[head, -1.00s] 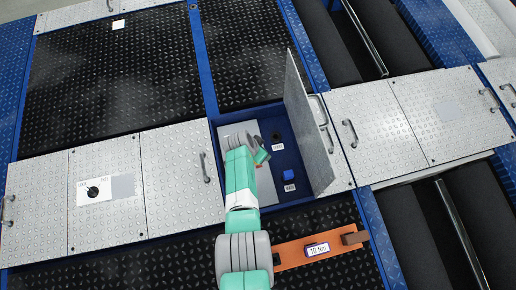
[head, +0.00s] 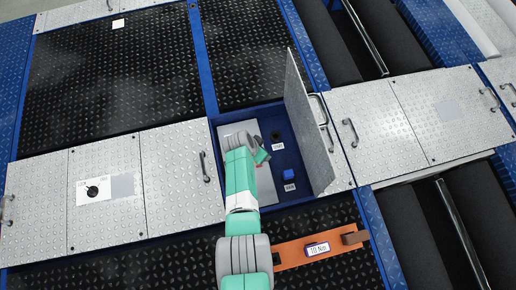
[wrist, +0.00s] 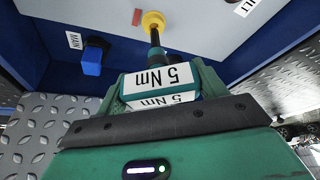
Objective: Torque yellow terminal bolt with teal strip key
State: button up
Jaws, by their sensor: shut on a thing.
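My gripper (wrist: 160,118) is shut on a teal key (wrist: 158,76) marked "5 Nm". The key's dark shaft points away from the gripper toward the yellow bolt (wrist: 153,20) on a pale panel. In the wrist view the shaft's tip meets the bolt head; I cannot tell how deeply it is seated. In the head view my gripper (head: 262,156) is down inside the open compartment, mostly hidden by my arm, and the yellow bolt is hidden there.
A blue knob (head: 288,174) labelled MAIN (wrist: 93,57) and a black knob (head: 276,136) are close by in the compartment. An open hatch door (head: 306,120) stands upright on its right. An orange strip (head: 292,254) with a "10 Nm" tag lies in front.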

jog(key=shift+f+b, duration=0.3)
jog(key=shift+f, duration=0.55)
dwell(0.3)
jog(key=shift+w, duration=0.1)
jog(key=shift+m, duration=0.6)
jog(key=shift+n, duration=0.3)
jog(key=shift+r+p, duration=0.15)
jog(key=shift+p, duration=0.15)
jog(key=shift+r+p, duration=1.25)
jog(key=shift+r, duration=0.1)
